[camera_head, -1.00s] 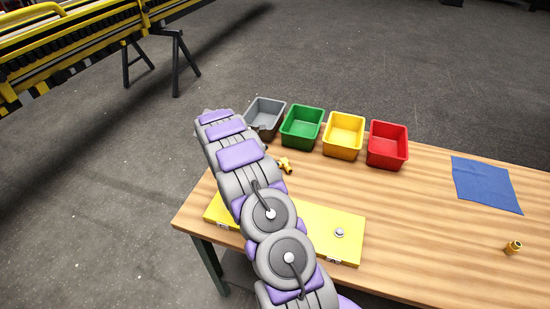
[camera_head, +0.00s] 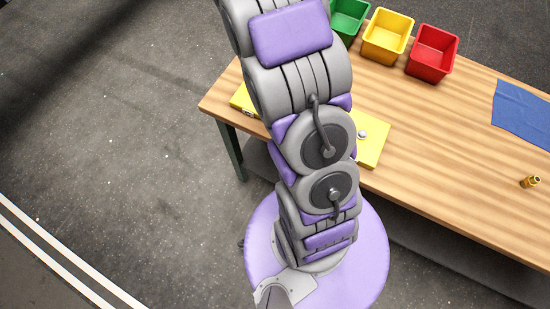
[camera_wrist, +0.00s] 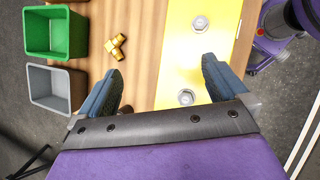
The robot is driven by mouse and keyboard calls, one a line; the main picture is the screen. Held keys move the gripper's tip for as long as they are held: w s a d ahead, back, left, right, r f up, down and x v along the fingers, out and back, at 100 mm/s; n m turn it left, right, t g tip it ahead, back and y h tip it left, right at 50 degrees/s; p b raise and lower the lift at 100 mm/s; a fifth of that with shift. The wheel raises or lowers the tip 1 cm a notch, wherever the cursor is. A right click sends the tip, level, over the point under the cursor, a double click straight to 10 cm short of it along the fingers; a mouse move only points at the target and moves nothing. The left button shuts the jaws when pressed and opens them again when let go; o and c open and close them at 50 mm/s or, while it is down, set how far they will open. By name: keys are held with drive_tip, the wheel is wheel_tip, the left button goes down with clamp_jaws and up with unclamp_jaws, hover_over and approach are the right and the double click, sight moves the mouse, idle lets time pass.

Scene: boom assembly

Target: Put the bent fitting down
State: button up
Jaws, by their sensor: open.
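The bent fitting (camera_wrist: 116,45), a brass-coloured elbow, lies on the wooden table (camera_wrist: 147,40) in the wrist view. It is between the green bin and the yellow plate. My gripper (camera_wrist: 163,67) is open with nothing between its blue-grey fingers. The fitting is apart from it, just beyond the left fingertip in the picture. In the head view my arm covers that part of the table, so the fitting is hidden, and the gripper is out of frame.
A green bin (camera_wrist: 56,33) and a grey bin (camera_wrist: 55,90) stand beside the fitting. The yellow plate (camera_wrist: 190,60) carries bolts. Yellow (camera_head: 387,37) and red (camera_head: 432,53) bins, a blue cloth (camera_head: 525,112) and another brass fitting (camera_head: 530,182) are farther right. The table's middle is clear.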

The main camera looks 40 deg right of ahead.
drive_tip(key=s+a+r+m+y, duration=0.3)
drive_tip(key=s+a+m, duration=0.1)
drive_tip(key=s+a, duration=0.8)
drive_tip(key=s+a+r+m+t+y, duration=0.1)
drive_tip(key=s+a+r+m+y, duration=0.1)
drive_tip(key=s+a, duration=0.9)
drive_tip(key=s+r+m, duration=0.1)
drive_tip(key=s+m, duration=0.1)
drive_tip(key=s, duration=0.5)
drive_tip(key=shift+a+r+y, duration=0.2)
drive_tip(key=shift+a+y, duration=0.2)
wheel_tip(320, 180, down, 2)
drive_tip(key=shift+b, duration=1)
